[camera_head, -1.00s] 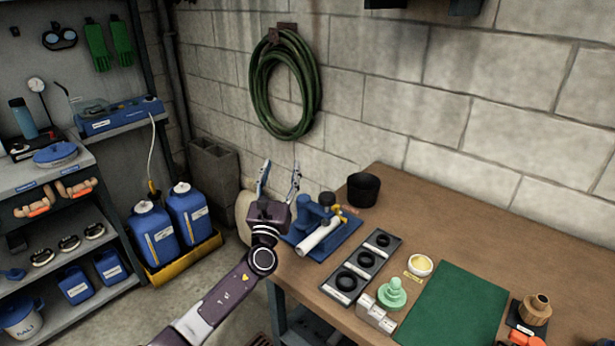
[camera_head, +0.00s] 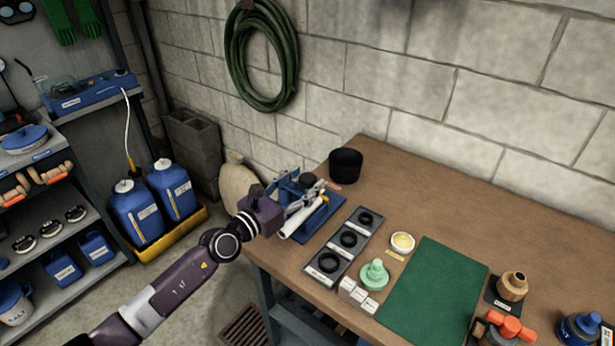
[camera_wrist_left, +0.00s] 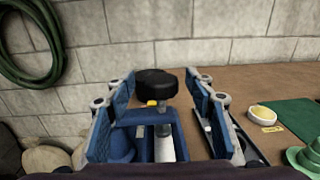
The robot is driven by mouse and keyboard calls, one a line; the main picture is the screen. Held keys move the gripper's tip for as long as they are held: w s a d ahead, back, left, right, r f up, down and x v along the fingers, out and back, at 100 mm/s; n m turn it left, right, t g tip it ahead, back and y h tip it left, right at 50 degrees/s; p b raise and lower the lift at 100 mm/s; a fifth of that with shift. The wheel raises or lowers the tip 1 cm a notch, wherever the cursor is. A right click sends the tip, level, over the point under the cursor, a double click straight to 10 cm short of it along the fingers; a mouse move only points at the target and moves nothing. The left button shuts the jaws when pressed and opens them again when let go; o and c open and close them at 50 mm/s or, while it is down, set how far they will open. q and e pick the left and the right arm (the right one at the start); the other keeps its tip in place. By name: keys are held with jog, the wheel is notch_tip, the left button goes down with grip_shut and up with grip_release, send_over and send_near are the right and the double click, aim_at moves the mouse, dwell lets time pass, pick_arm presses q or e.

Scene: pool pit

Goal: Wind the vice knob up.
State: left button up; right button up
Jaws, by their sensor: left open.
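The blue vice (camera_head: 321,226) stands at the left end of the wooden bench with a pale pipe (camera_head: 296,222) in it. My left gripper (camera_head: 307,187) is at the vice, with its two fingers apart and nothing between them that I can see held. In the left wrist view the vice's blue frame (camera_wrist_left: 148,117) lies between the open fingers (camera_wrist_left: 161,90). A dark rounded shape (camera_wrist_left: 156,82) shows above the frame there; I cannot tell how much is the vice knob and how much is the black cup behind. My right gripper is not in view.
A black cup (camera_head: 345,166) stands just behind the vice. A tray of black rings (camera_head: 350,239), a yellow-filled dish (camera_head: 402,242), a green stepped piece (camera_head: 374,273) and a green mat (camera_head: 434,290) lie to the right. The block wall rises behind the bench.

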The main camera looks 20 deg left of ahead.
pick_arm(q)
jog(key=shift+x, duration=0.9)
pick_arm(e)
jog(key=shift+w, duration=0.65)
pick_arm(q)
jog(key=shift+c, duration=0.2)
jog(key=c, duration=1.1)
jog(key=y+p, duration=0.1)
jog(key=p, duration=0.1)
jog(key=n+y+p, duration=0.1)
jog(key=p, duration=0.2)
jog(key=r+n+t+y+p, duration=0.1)
jog(key=p, duration=0.2)
jog(key=shift+a+y, duration=0.1)
jog(key=shift+y, duration=0.2)
jog(key=shift+c, duration=0.3)
jog(key=shift+f+n+y+p, duration=0.3)
jog(key=shift+n+y+p, duration=0.3)
jog(key=shift+p, duration=0.35)
jog(key=shift+f, duration=0.15)
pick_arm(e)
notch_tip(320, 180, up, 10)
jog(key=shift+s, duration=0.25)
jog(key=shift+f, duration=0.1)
pick_arm(q)
jog(key=o, duration=1.2)
